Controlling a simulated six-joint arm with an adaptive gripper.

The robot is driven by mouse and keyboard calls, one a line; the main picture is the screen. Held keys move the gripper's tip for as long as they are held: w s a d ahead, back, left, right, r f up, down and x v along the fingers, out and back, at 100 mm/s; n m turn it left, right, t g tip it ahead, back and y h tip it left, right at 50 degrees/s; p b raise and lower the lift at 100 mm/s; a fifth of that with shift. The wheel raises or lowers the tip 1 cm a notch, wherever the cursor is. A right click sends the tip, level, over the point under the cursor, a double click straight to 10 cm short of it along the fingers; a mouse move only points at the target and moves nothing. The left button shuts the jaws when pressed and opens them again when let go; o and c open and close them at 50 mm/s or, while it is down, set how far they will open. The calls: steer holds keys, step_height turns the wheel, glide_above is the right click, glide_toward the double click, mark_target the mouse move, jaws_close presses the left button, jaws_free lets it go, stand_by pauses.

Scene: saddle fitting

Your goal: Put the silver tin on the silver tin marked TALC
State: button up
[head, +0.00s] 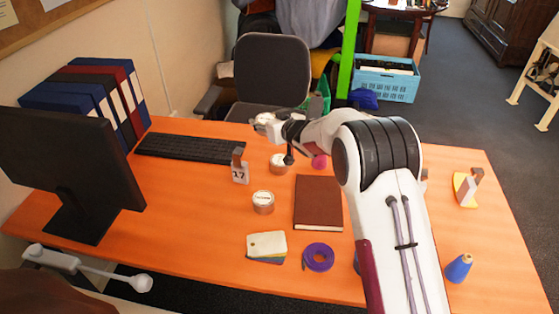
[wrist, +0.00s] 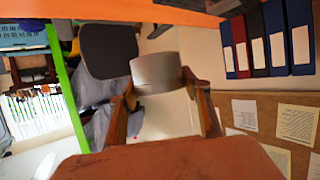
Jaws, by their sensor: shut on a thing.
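My gripper (wrist: 160,88) is shut on a plain silver tin (wrist: 157,71), which sits between its two brown fingers in the wrist view. In the head view my gripper (head: 270,124) is raised above the far part of the desk, and the held tin (head: 261,119) shows small at its end.
The brown book (head: 318,203), purple tape roll (head: 318,257) and pale cards (head: 267,245) lie nearby.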

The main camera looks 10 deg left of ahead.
steer(key=shift+w+a+f+m+t, duration=0.1)
steer(key=shift+w+a+m+t, duration=0.1)
steer(key=shift+m+t, duration=0.1)
steer(key=shift+w+d+f+h, duration=0.1)
steer(key=shift+w+h, duration=0.05)
steer(key=shift+h, duration=0.25)
steer(key=shift+w+d+f+m+t+h, duration=0.2)
steer(key=shift+w+d+m+h, duration=0.05)
steer(key=shift+d+m, duration=0.15)
steer(key=shift+w+d+f+m+t+h, duration=0.15)
steer(key=shift+w+d+m+t+h, duration=0.1)
steer(key=shift+d+m, duration=0.1)
steer(key=shift+w+d+f+m+h, duration=0.2)
steer(key=shift+d+f+m+h, duration=0.15)
steer(key=shift+d+f+h, duration=0.25)
steer(key=shift+d+f+t, duration=0.25)
steer(key=shift+d+f, duration=0.4)
steer(key=shift+f, duration=3.1)
steer(key=shift+f, duration=0.1)
